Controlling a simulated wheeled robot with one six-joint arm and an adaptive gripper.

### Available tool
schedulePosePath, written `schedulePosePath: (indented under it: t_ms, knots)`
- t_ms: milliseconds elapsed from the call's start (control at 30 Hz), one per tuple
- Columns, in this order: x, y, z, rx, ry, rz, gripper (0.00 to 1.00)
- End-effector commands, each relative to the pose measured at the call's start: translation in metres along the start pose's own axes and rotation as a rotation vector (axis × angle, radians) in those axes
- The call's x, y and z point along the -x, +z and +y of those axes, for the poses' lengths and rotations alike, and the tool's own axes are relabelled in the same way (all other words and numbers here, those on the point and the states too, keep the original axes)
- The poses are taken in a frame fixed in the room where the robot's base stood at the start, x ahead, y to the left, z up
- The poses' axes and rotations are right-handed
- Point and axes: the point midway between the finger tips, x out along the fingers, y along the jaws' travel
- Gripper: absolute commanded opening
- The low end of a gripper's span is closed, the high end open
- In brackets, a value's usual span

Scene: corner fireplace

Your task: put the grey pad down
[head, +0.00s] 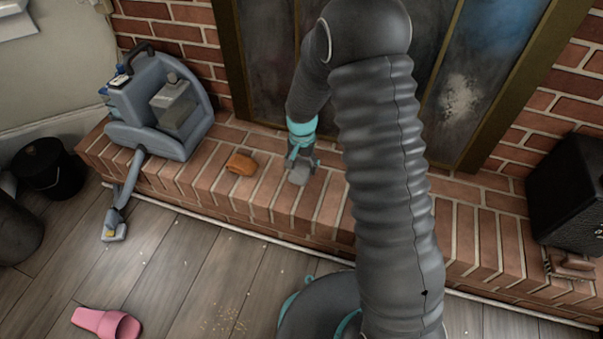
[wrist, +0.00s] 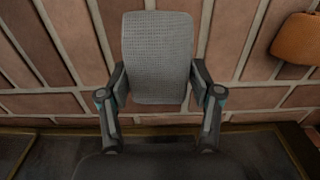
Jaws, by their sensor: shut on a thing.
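The grey pad (wrist: 158,50) is a rounded rectangle with a fine woven texture. In the wrist view it sits between the two fingers of my gripper (wrist: 160,92), which are shut on its sides. In the head view my gripper (head: 301,160) is over the brick hearth (head: 330,205), in front of the fireplace doors, and the pad (head: 299,175) shows as a small grey patch at its tip. I cannot tell whether the pad touches the bricks.
An orange-brown block (head: 241,163) lies on the hearth left of my gripper; it also shows in the wrist view (wrist: 299,40). A grey-blue carpet cleaner (head: 160,105) stands farther left. A black speaker (head: 570,190) is at the right. Bare hearth brick surrounds the pad.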

Motion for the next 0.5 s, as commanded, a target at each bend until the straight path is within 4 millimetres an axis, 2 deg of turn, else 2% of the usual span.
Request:
schedulePosePath:
  t_ms: [167, 400, 500]
  knots:
    - [-0.011, 0.000, -0.002, 0.000, 0.000, -0.001, 0.30]
    - [-0.041, 0.000, -0.002, 0.000, 0.001, -0.001, 0.30]
    - [-0.041, 0.000, -0.002, 0.000, -0.001, 0.001, 0.30]
